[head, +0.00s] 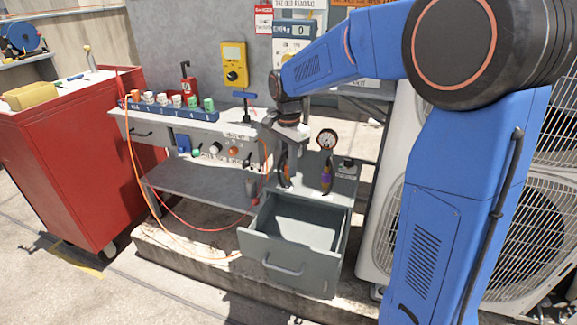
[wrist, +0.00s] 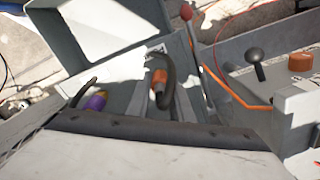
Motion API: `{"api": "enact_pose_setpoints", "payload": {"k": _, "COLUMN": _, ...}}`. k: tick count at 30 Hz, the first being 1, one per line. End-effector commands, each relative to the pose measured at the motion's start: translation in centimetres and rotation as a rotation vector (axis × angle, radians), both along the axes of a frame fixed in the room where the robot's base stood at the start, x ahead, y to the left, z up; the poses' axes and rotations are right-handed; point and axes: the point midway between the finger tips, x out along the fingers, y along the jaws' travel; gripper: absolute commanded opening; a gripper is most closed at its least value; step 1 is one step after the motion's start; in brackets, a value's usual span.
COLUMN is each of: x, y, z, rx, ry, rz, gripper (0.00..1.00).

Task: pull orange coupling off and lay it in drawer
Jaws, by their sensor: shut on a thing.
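My gripper (head: 286,153) points down beside the small bench, behind the open drawer (head: 290,260). It is shut on the orange coupling (wrist: 160,77), which sits between its two grey fingers in the wrist view. A dark curved hose shows at the coupling. In the head view the held part is small and mostly dark, so I cannot tell whether it is still joined to a fitting. The grey drawer is pulled out, and its visible floor looks empty. A purple coupling (wrist: 97,101) stands to the left in the wrist view; it also shows in the head view (head: 327,178).
A pressure gauge (head: 327,140) stands above the purple coupling. An orange hose (head: 137,175) hangs at the bench's left. A red cabinet (head: 70,160) stands farther left.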

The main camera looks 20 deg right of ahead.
Motion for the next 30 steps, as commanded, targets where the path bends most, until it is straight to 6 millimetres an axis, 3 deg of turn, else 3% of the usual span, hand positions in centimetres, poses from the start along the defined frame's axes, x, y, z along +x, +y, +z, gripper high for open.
{"api": "enact_pose_setpoints", "payload": {"k": 30, "x": 0.0, "y": 0.0, "z": 1.7, "rx": 0.0, "ry": -0.001, "rz": 0.0, "gripper": 0.0}}
